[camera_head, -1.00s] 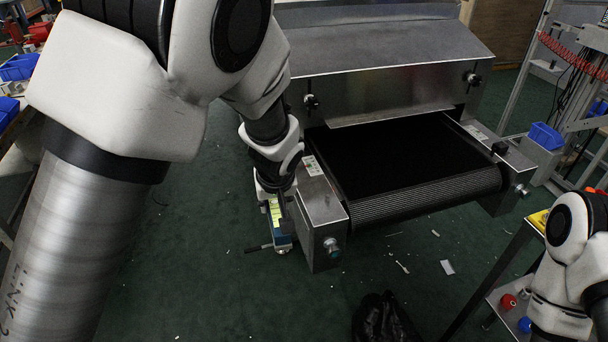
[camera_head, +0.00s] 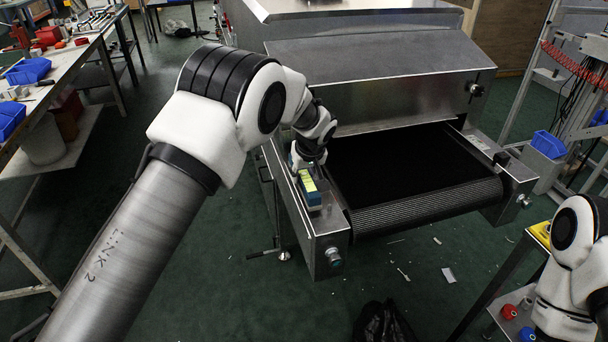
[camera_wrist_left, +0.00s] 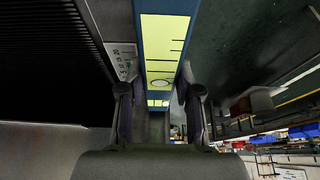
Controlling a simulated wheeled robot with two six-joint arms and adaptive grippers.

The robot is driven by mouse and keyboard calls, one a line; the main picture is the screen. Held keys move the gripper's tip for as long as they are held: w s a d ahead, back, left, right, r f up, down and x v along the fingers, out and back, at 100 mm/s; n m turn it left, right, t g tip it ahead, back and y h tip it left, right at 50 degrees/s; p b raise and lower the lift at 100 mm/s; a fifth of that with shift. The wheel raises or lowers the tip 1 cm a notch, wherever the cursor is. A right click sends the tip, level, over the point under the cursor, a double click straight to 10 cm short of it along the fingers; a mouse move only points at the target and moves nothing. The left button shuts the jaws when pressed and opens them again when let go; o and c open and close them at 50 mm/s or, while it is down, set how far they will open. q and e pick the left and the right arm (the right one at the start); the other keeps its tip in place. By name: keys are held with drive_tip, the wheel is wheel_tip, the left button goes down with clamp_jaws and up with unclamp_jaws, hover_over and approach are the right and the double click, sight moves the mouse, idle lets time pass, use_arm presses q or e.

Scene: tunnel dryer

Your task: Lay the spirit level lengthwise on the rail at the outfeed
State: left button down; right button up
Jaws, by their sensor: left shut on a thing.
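The spirit level (camera_head: 313,197) is blue with a yellow-green face. My left gripper (camera_head: 307,168) is shut on it, and it hangs over the left side rail (camera_head: 326,224) of the outfeed, roughly in line with the rail. I cannot tell whether it touches the rail. In the left wrist view the level (camera_wrist_left: 163,50) runs away between the two fingers of the left gripper (camera_wrist_left: 160,105), with the black belt to its left. My right arm shows at the right edge of the head view; its gripper is out of view.
The black belt (camera_head: 405,165) lies right of the rail, under the dryer's metal hood (camera_head: 380,65). A knob (camera_head: 334,257) sits on the rail's front end. A workbench with blue bins (camera_head: 28,71) stands at left. A black bag (camera_head: 382,322) lies on the floor in front.

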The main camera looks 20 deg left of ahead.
use_arm(q)
drive_tip(key=shift+f, duration=0.45)
drive_tip(key=c, duration=0.8)
unclamp_jaws()
drive_tip(key=shift+f, duration=0.15)
drive_tip(key=shift+r, duration=0.3)
drive_tip(key=v, duration=1.1)
drive_tip(key=shift+s+d+r, duration=0.1)
drive_tip(key=shift+s+r, duration=0.05)
drive_tip(key=shift+r, duration=0.2)
